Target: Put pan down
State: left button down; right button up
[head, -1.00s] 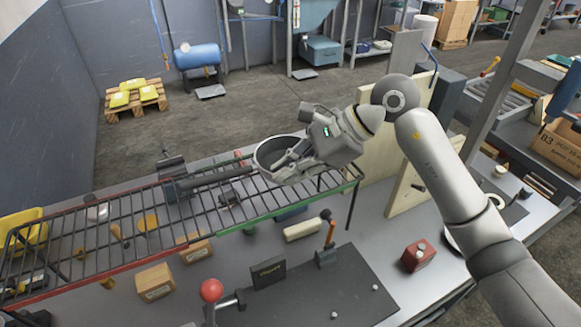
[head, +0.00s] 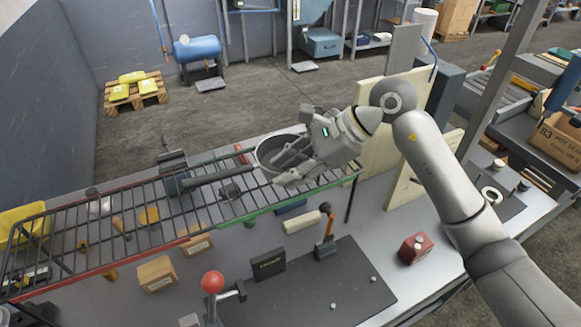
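A grey round pan (head: 266,151) is at the right end of the wire rack (head: 238,217), its long dark handle pointing left over the bars. I cannot tell whether its base touches the bars. My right gripper (head: 286,169) is at the pan's right side, with one finger over the inside and the other by the outer front wall. The gripper hides the pan's right part. Whether its fingers press on the wall cannot be told. My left gripper is not in view.
A grey table below holds a red-knobbed lever (head: 212,283), cardboard boxes (head: 157,273), a black box (head: 268,264), an orange-handled tool (head: 328,229) and a red block (head: 416,248). Pale upright boards (head: 388,130) stand right of the rack. The rack's left part is mostly clear.

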jog(key=shift+d+r, duration=0.25)
jog(key=b+v, duration=0.3)
jog(key=v, duration=0.8)
jog(key=shift+r, duration=0.2)
jog(key=shift+d, duration=0.1)
